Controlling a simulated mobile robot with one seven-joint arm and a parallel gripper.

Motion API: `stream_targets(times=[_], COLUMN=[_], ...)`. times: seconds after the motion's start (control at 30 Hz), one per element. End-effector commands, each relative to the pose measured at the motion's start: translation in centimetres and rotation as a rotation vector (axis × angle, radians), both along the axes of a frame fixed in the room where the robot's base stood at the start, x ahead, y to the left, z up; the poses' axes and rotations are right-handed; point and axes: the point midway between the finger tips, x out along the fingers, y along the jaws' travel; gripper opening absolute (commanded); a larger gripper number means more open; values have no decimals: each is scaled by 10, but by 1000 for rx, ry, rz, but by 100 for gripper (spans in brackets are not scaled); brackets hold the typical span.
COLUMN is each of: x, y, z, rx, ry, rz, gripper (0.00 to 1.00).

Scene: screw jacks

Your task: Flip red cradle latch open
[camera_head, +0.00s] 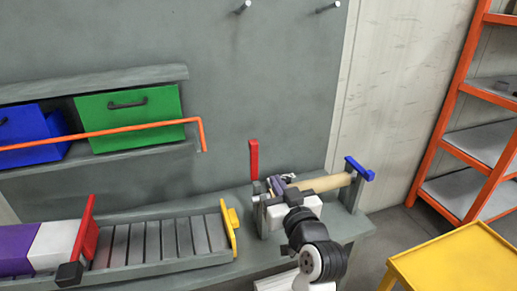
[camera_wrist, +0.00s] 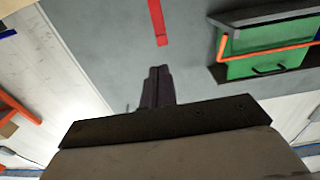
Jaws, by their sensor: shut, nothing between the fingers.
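The red latch (camera_head: 253,160) stands upright at the left end of the cradle on the grey bench in the head view. It also shows as a red bar (camera_wrist: 157,20) at the top of the wrist view, beyond my fingertips. A tan cylinder (camera_head: 328,184) lies in the cradle, partly hidden by my gripper. A blue latch (camera_head: 359,168) is at the cradle's right end. My gripper (camera_head: 277,184) is over the cradle, to the right of the red latch and apart from it. Its fingers (camera_wrist: 158,72) are together and empty in the wrist view.
A roller rack (camera_head: 165,240) with a yellow end stop (camera_head: 231,228) fills the bench to the left. A shelf above holds a green bin (camera_head: 130,115) and a blue bin (camera_head: 30,135) behind an orange bar (camera_head: 110,131). A yellow table (camera_head: 455,260) stands at right.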

Motion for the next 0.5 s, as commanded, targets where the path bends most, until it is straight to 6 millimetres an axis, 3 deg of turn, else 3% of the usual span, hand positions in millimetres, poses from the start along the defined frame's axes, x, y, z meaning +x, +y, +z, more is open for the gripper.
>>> stream_targets(times=[0.5], x=[97], y=[34], z=[7], rx=[2], ry=[0], rz=[5], gripper=[0])
